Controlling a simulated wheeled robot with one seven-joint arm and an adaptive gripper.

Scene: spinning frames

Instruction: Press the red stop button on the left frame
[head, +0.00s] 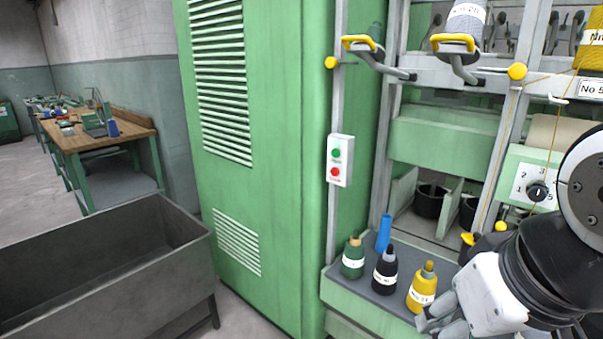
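A small white control box (340,160) is fixed to a grey upright post at the right edge of the green cabinet. It carries a green button (336,154) on top and a red stop button (334,172) below it. The labels under the buttons are too small to read surely. My gripper (432,322) is at the bottom right, below and to the right of the box and well apart from it. I cannot tell whether the fingers are open or shut.
Yellow-handled holders (363,43) jut out above. A grey bin (100,262) stands left of the green cabinet (285,130).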

